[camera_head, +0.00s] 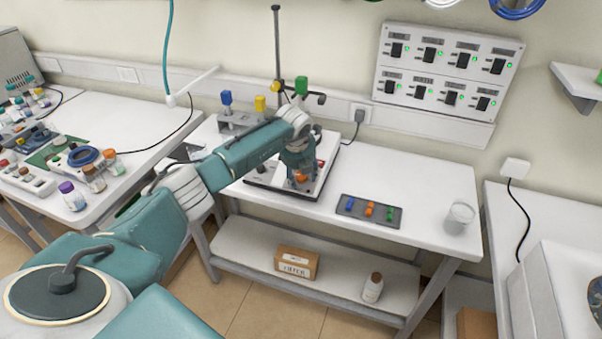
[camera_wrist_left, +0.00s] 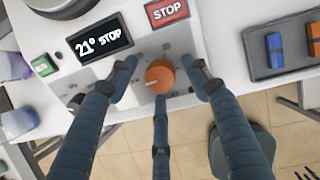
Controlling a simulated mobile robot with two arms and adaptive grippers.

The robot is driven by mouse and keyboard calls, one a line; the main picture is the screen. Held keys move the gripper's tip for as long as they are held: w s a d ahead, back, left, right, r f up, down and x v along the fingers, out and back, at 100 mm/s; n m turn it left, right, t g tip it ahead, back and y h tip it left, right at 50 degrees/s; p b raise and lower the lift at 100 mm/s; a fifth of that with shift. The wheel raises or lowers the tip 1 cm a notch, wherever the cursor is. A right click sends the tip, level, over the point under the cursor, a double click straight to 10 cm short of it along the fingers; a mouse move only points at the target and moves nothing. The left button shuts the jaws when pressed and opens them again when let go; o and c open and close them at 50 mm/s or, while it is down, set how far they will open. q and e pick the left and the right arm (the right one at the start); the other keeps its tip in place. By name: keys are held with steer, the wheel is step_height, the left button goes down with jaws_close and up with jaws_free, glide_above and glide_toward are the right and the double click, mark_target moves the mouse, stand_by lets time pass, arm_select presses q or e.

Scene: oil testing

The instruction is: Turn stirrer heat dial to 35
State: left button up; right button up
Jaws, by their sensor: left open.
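The stirrer (camera_head: 282,193) stands on the middle table. Its orange heat dial (camera_wrist_left: 160,76) shows in the left wrist view on the front panel, with a white mark on its left side. A display (camera_wrist_left: 103,44) reads "21° STOP", and a red STOP label (camera_wrist_left: 166,11) is beside it. My left gripper (camera_wrist_left: 160,84) is open, its fingers spread around the dial from above; I cannot tell whether they touch it. In the head view, my left gripper (camera_head: 300,172) is over the stirrer's front, just above the orange dial. My right gripper is not in view.
A dark tray (camera_head: 350,213) with blue, orange and green pieces lies right of the stirrer. A beaker (camera_head: 459,217) stands near the table's right end. A rack with coloured stoppers (camera_head: 238,122) stands behind the arm. The table between tray and beaker is clear.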

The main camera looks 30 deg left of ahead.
arm_select(q)
steer(key=c, duration=1.2)
steer(key=shift+o, duration=0.2)
steer(key=shift+m+b, duration=0.3)
